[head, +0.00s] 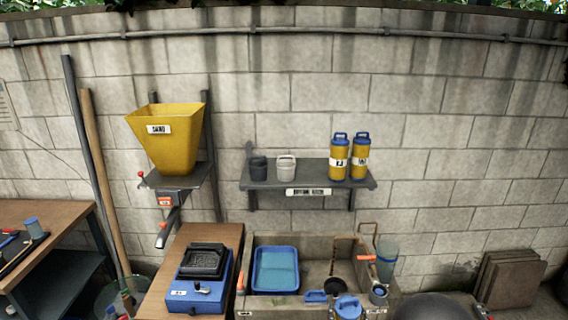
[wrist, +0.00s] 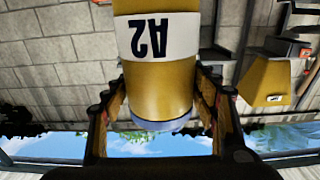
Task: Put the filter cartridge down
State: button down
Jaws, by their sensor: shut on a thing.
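The filter cartridge is a yellow cylinder (wrist: 157,85) with a white band marked A2, seen upside down in the wrist view. My gripper (wrist: 160,118) is shut on it, with a finger on each side near its pale end. The cartridge's other end runs out of the top of the picture. I see nothing under it, so contact with a surface cannot be told. My gripper is not visible in the head view. Two similar yellow canisters with blue caps, a left one (head: 339,160) and a right one (head: 360,160), stand upright on the wall shelf (head: 262,185).
A dark cup (head: 258,168) and a pale cup (head: 286,167) share the shelf. Below, a stone sink (head: 318,270) holds a blue tray (head: 276,270). A yellow hopper (head: 172,145) hangs left. A blue scale-like device (head: 205,285) sits on the wooden bench (head: 165,290).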

jog(key=s+f+b, duration=0.1)
jog(key=f, duration=0.2)
jog(key=s+f, duration=0.1)
jog(key=f, duration=0.3)
jog(key=s+f+b, duration=0.1)
jog(key=f, duration=0.3)
jog(key=shift+s+b, duration=0.3)
jog(key=shift+b, duration=0.05)
